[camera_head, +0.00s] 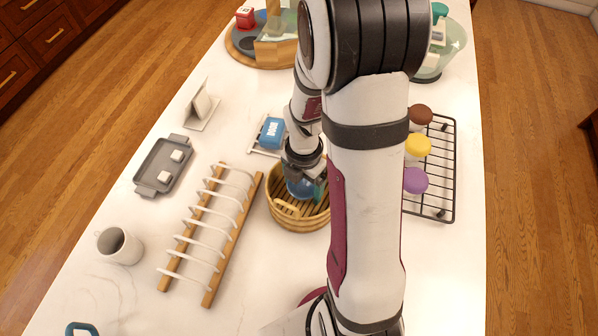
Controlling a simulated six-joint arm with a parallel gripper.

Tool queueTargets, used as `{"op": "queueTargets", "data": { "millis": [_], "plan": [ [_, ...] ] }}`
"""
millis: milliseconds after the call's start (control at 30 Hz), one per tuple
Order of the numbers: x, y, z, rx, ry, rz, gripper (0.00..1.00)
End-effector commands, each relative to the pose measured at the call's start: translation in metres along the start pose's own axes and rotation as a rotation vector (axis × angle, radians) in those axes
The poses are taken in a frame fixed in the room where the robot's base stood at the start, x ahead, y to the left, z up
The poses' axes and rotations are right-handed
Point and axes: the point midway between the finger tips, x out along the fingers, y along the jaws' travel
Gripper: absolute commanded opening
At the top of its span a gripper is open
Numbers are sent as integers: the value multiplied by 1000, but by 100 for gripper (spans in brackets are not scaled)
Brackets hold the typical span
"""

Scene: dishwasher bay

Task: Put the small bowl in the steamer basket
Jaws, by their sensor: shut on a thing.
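The steamer basket (284,216) is a round, tan wooden basket with a slatted floor, standing on the white counter at the middle of the camera_head view. My gripper (304,178) points down into it and is shut on a blue, rounded piece, which looks like the small bowl (299,188). The bowl is inside the basket's outline in the picture. Whether it touches the slats I cannot tell. My arm hides the basket's right side and part of the bowl.
A wooden rack with white hoops (217,232) stands close left of the basket. A blue sponge (271,132) sits on a holder just behind. A black wire rack (437,165) with colored-top items stands right. A mug (119,246) and grey tray (150,178) are left.

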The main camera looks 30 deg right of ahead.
Motion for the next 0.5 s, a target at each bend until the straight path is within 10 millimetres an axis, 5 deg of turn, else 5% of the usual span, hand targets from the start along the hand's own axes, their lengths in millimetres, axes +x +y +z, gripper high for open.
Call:
{"op": "queueTargets", "data": {
  "millis": [300,333,400,500],
  "plan": [
    [3,0,0,0,0,0,20],
    [4,0,0,0,-1,1,89],
    [3,0,0,0,-1,1,100],
    [3,0,0,-1,-1,1,100]
  ]
}}
